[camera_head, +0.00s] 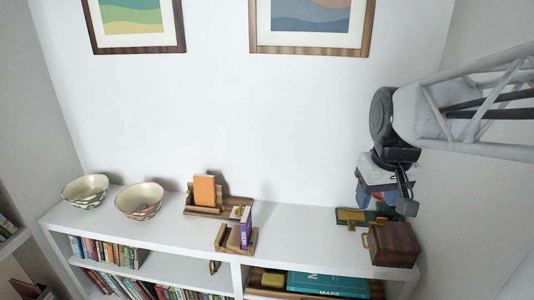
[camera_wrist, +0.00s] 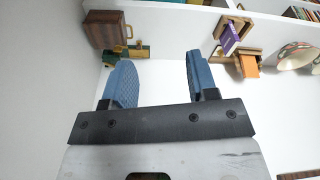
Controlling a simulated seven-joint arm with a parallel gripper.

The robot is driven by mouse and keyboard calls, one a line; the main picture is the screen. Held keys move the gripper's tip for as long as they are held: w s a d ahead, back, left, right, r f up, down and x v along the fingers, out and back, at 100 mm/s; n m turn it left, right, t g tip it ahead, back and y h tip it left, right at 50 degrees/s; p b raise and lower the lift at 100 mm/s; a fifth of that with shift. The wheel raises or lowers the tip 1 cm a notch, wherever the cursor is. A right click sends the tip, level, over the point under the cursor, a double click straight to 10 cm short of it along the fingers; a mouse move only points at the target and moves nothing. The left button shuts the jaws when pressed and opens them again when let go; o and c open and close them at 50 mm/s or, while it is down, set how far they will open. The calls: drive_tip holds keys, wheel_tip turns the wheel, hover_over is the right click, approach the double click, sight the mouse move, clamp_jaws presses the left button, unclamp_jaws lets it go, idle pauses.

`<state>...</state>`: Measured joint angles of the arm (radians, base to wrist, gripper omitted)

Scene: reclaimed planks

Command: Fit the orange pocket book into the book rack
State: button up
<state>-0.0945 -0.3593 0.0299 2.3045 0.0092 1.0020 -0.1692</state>
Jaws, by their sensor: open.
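The orange pocket book (camera_head: 204,190) stands upright in a low wooden holder (camera_head: 190,209) on the white shelf top. It also shows in the wrist view (camera_wrist: 249,69). In front and to its right, a wooden rack (camera_head: 222,238) holds a purple book (camera_head: 246,228) upright. I cannot tell for certain which wooden piece is the book rack. My gripper (camera_head: 384,200) is at the right, well away from both books, near a wooden box. In the wrist view its two blue fingers (camera_wrist: 159,57) are apart with nothing between them.
The wooden box (camera_head: 392,245) and a green and yellow object (camera_head: 352,215) stand at the shelf's right end, close to my gripper. Two bowls (camera_head: 138,200) (camera_head: 85,191) stand at the left. Shelf top between rack and box is clear. Framed pictures (camera_head: 312,25) hang above.

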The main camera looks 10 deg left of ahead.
drive_tip(key=w+a+r+n+g, duration=0.1)
drive_tip(key=w+a+n, duration=0.1)
drive_tip(key=w+a, duration=0.5)
drive_tip(key=w+a+r+n, duration=0.1)
drive_tip(key=w+a+n, duration=0.15)
drive_tip(key=w, duration=0.85)
drive_tip(key=n+g, duration=0.3)
drive_tip(key=n, duration=0.8)
hover_over(204, 176)
drive_tip(key=w, duration=0.2)
wheel_tip(204, 176, down, 28)
drive_tip(key=shift+s+a+r, duration=0.2)
drive_tip(key=shift+s+r, duration=0.05)
drive_tip(key=shift+f+m, duration=0.15)
drive_tip(key=shift+m, duration=0.1)
drive_tip(key=shift+s+f, duration=0.2)
drive_tip(key=shift+f, duration=0.9)
drive_tip(key=shift+s+d+f, duration=0.1)
drive_tip(key=shift+s+f, duration=0.1)
drive_tip(key=shift+f, duration=0.65)
drive_tip(key=shift+s+a+f, duration=0.1)
drive_tip(key=shift+s+f, duration=0.15)
drive_tip(key=shift+f, duration=0.6)
drive_tip(key=shift+s+d+f, duration=0.1)
drive_tip(key=shift+s+f, duration=0.1)
drive_tip(key=shift+f, duration=0.65)
